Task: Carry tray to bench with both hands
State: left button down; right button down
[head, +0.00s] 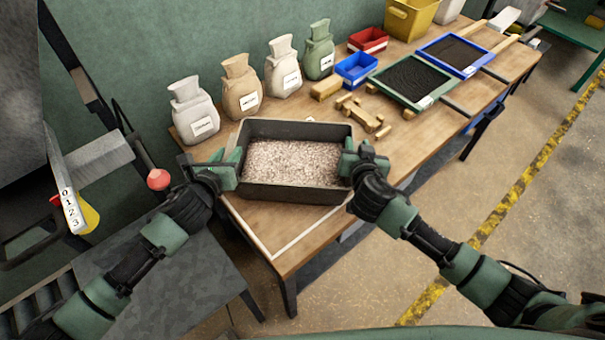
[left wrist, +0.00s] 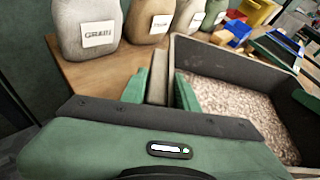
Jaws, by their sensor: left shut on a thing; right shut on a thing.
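The dark tray (head: 290,192), filled with pale speckled grain (head: 292,162), is at the near left end of the wooden bench (head: 232,207). It looks level; I cannot tell whether it rests on the bench or is just above it. My left gripper (head: 236,170) is shut on the tray's left end. My right gripper (head: 350,163) is shut on its right end.
Several labelled sacks (head: 195,112) stand behind the tray along the wall. Wooden pieces (head: 362,113), a blue bin (head: 356,69), a red bin (head: 368,40) and framed dark screens (head: 412,80) lie further right. A red knob (head: 158,179) is left of my left gripper. Open floor (head: 530,220) lies right.

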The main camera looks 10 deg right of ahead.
pick_arm(q)
jog(key=shift+w+f, duration=0.1)
jog(key=shift+f, duration=0.15)
pick_arm(e)
jog(key=shift+w+f, duration=0.1)
jog(key=shift+f, duration=0.15)
pick_arm(q)
jog(key=c, duration=1.4)
grip_release()
jog(key=shift+f, duration=0.15)
pick_arm(e)
jog(key=c, duration=1.4)
grip_release()
jog(key=shift+f, duration=0.1)
pick_arm(q)
jog(key=o, duration=0.3)
pick_arm(e)
jog(key=o, duration=0.3)
pick_arm(q)
jog(key=shift+o, duration=0.2)
jog(key=shift+s, duration=0.2)
pick_arm(e)
jog(key=shift+o, duration=0.2)
jog(key=shift+s, duration=0.2)
pick_arm(q)
jog(key=shift+s, duration=0.1)
